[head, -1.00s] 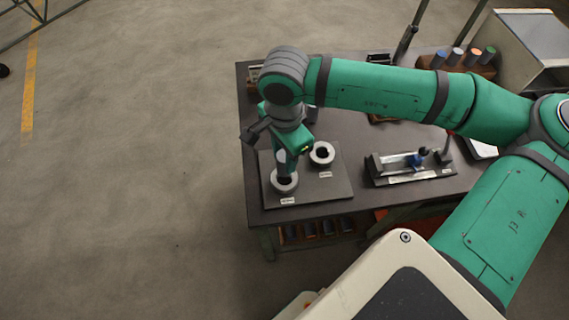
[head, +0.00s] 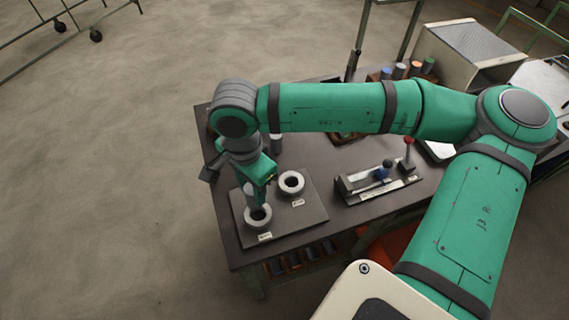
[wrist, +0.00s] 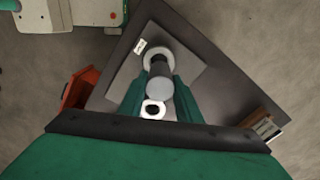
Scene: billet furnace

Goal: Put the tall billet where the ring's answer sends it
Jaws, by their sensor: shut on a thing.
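My gripper (head: 252,192) is shut on a grey cylindrical billet (wrist: 160,100), held upright between the green fingers in the wrist view. In the head view the billet (head: 250,188) is directly above or partly in the front ring (head: 258,222), on a dark plate. In the wrist view its lower end overlaps that ring (wrist: 158,50); I cannot tell how deep it reaches. A second pale ring (head: 291,183) with an empty dark hole is behind and to the right; it shows in the wrist view (wrist: 153,110). Both rings have white labels too small to read.
A grey cylinder (head: 277,143) stands behind my gripper. A fixture with a blue part (head: 381,174) is to the right on the table. Several coloured-top cylinders (head: 400,71) stand at the back. Small bins (head: 290,265) hang below the front edge. Open floor is left.

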